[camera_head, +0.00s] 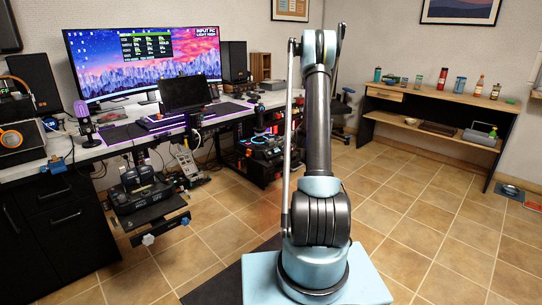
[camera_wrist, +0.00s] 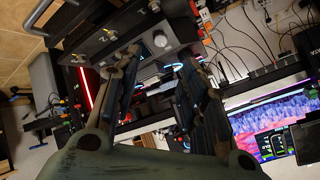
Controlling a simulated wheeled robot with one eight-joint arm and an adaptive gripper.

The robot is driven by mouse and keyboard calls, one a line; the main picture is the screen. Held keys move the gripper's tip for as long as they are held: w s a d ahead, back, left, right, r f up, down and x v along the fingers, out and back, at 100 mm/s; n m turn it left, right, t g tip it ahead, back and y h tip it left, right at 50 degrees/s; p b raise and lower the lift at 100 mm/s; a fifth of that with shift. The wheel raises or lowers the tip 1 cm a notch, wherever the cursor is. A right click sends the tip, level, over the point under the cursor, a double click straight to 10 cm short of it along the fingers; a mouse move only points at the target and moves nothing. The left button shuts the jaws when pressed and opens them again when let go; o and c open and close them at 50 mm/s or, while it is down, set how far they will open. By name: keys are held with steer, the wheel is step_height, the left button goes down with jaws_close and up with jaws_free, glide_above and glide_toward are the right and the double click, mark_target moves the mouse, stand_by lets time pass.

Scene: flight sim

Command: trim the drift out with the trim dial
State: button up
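In the wrist view my gripper (camera_wrist: 158,62) is open and empty, its two dark fingers spread apart. Beyond the fingertips is a dark grey control panel (camera_wrist: 125,40). It has a pale round knob (camera_wrist: 160,40) between and just past the fingertips, and other small knobs and yellow-tipped switches. I cannot tell which of these is the trim dial, and no contact with the panel is visible. In the head view my arm stands upright and its gripper cannot be made out. A black control unit (camera_head: 150,212) with light knobs on its front is at the desk.
The desk (camera_head: 25,172) holds a wide monitor (camera_head: 143,62), a small dark screen (camera_head: 185,93) and speakers. Another control unit (camera_head: 266,147) is farther right. Cables (camera_wrist: 240,45) hang near the panel. A wooden shelf (camera_head: 440,97) stands at the right; tiled floor between is clear.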

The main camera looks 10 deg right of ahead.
mark_target(270, 153)
steer(key=x, duration=1.3)
jaws_close()
